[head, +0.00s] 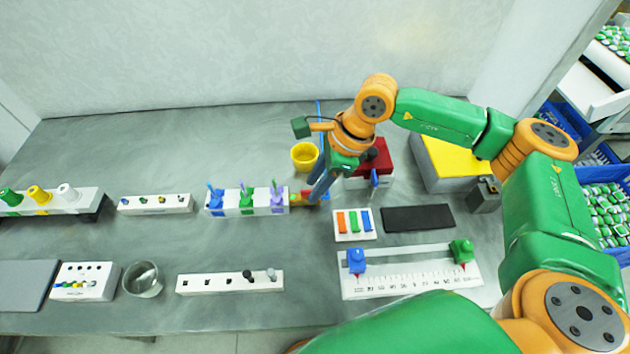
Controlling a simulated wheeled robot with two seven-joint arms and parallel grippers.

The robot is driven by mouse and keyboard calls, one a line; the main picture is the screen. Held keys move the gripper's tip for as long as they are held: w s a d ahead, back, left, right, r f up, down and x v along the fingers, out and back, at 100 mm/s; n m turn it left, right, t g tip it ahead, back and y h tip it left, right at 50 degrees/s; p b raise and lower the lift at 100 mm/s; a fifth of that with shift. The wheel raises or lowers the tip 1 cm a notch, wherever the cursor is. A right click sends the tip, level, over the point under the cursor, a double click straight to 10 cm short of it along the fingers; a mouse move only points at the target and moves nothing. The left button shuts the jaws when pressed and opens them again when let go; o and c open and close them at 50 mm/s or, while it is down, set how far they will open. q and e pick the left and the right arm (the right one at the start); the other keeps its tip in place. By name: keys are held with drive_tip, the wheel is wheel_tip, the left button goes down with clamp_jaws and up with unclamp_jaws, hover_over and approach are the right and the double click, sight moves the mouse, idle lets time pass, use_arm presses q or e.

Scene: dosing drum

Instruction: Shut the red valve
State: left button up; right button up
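A small red part (309,195) shows low beside the end of the block with coloured handles (246,211); it is partly hidden by my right gripper, and I cannot tell for sure that it is the red valve. My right gripper (314,193) points down right at this red part, its fingers close to it or touching it. Whether the fingers are open or shut on it is too small to tell. A red box (384,158) with a dark knob stands right of the gripper. My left gripper is not in view.
A yellow cup (304,156) stands just behind my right gripper. A white tray with coloured strips (354,232), a black mat (418,218) and a ruled slider board (411,277) lie to the front right. A yellow-topped box (458,156) stands at the right.

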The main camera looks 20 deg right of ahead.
drive_tip(key=shift+w+a+f, duration=0.1)
drive_tip(key=shift+f, duration=0.2)
clamp_jaws()
